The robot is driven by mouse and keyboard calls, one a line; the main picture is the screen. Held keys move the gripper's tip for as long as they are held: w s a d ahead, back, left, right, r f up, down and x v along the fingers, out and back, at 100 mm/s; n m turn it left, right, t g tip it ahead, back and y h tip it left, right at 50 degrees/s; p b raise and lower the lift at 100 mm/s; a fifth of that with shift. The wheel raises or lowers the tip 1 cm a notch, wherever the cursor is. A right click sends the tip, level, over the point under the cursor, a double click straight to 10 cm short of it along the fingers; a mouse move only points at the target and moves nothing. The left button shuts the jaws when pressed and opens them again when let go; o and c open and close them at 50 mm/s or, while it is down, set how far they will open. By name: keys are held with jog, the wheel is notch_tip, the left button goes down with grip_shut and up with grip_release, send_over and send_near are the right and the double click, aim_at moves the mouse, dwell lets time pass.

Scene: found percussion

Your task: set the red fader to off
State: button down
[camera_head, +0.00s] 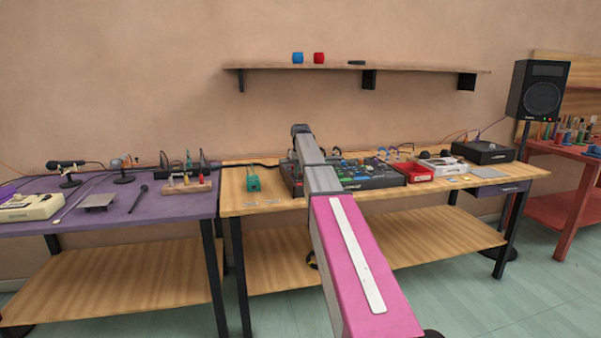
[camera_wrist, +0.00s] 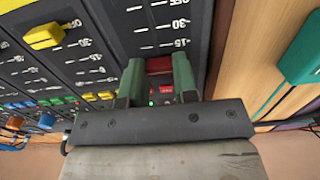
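The red fader (camera_wrist: 159,65) shows in the wrist view on a dark mixer panel (camera_wrist: 195,55), past the "-15" mark and away from the "OFF" mark at the top of the picture. My gripper (camera_wrist: 160,70) has a green finger on each side of the red cap, with no clear gap, and looks shut on it. The fingers hide the cap's ends and part of the slot.
A yellow fader (camera_wrist: 45,36) sits left of the red one, with several coloured knobs beyond. A green object (camera_wrist: 302,52) stands on the wood to the right in the wrist view. A red tray (camera_head: 418,173) and a white device (camera_head: 440,167) stand right of the mixer.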

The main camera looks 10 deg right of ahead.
jog(key=shift+s, duration=2.9)
jog(key=c, duration=0.9)
grip_release()
jog(key=shift+s, duration=0.1)
notch_tip(320, 180, up, 11)
jog(key=shift+f, duration=0.1)
